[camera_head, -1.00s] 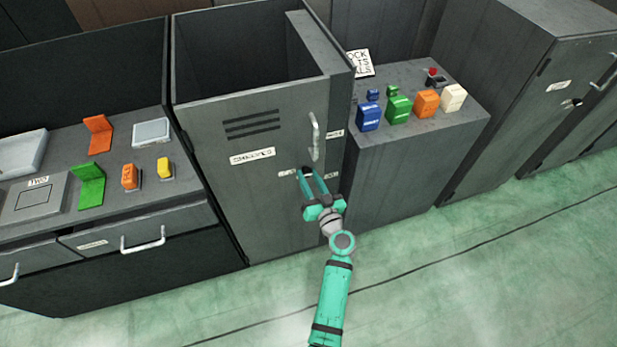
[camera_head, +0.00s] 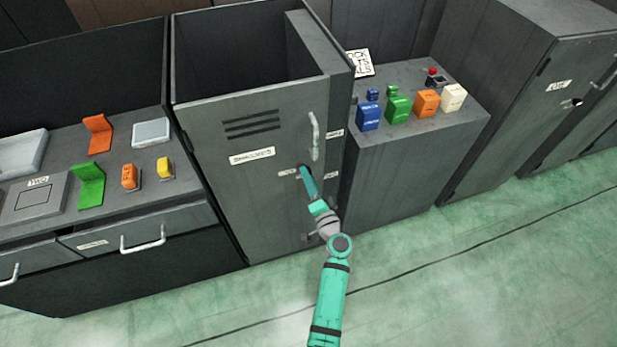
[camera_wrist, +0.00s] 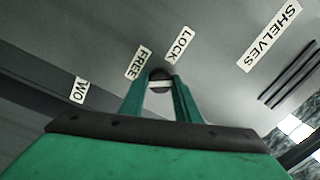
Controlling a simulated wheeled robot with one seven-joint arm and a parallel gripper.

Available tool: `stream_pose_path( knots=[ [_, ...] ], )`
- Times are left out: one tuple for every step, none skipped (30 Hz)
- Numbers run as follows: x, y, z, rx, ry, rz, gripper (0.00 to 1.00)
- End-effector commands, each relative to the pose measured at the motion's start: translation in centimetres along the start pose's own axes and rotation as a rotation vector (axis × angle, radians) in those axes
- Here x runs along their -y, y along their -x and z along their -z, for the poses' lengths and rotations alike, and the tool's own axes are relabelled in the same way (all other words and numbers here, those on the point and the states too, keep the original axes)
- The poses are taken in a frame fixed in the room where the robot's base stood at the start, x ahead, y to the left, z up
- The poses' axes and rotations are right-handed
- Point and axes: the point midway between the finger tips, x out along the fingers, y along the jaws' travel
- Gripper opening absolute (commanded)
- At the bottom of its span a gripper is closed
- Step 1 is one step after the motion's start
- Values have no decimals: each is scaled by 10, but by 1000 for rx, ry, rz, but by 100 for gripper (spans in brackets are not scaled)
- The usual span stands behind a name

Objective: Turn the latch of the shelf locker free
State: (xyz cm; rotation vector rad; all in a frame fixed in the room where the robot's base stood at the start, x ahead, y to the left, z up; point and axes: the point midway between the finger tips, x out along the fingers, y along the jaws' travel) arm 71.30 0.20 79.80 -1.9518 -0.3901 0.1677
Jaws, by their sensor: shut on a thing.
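The shelf locker (camera_head: 275,188) is the grey upright cabinet in the middle, with a label, slots and a pale vertical handle (camera_head: 314,136). Its door looks closed. In the wrist view, the dark round latch (camera_wrist: 160,77) sits between the labels FREE (camera_wrist: 138,62) and LOCK (camera_wrist: 180,45). My gripper (camera_head: 304,172) is at the latch, below the handle. In the wrist view, my gripper (camera_wrist: 160,88) is shut on the latch, with one finger on each side. The fingers hide part of the latch, and I cannot tell exactly which label it points to.
A grey counter (camera_head: 415,150) with coloured blocks stands to the right. A drawer unit (camera_head: 190,222) with handles stands to the left. Another grey cabinet (camera_head: 505,110) is at the far right. The green floor (camera_head: 430,290) in front is clear.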

Motion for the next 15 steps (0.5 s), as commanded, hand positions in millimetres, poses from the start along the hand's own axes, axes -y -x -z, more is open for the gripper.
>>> stream_pose_path(
  knots=[
    [1, -1, -1, -2, -43, 3, 7],
    [1, -1, -1, -4, -71, 3, 7],
    [1, -1, -1, -6, -108, 4, 7],
    [1, -1, -1, -8, -135, 4, 7],
    [1, -1, -1, -10, -163, 4, 7],
    [1, -1, -1, -13, -198, 5, 7],
    [1, -1, -1, -15, -225, 5, 7],
    [2, -1, -1, -17, -251, 5, 7],
    [2, -1, -1, -19, -285, 6, 7],
    [2, -1, -1, -21, -308, 6, 7],
    [2, -1, -2, -22, -331, 7, 7],
    [2, -1, -2, -24, -361, 7, 7],
    [2, -1, -2, -25, -382, 7, 7],
    [2, -1, -2, -27, -402, 8, 7],
    [2, -1, -1, -29, -427, 8, 7]
  ],
)
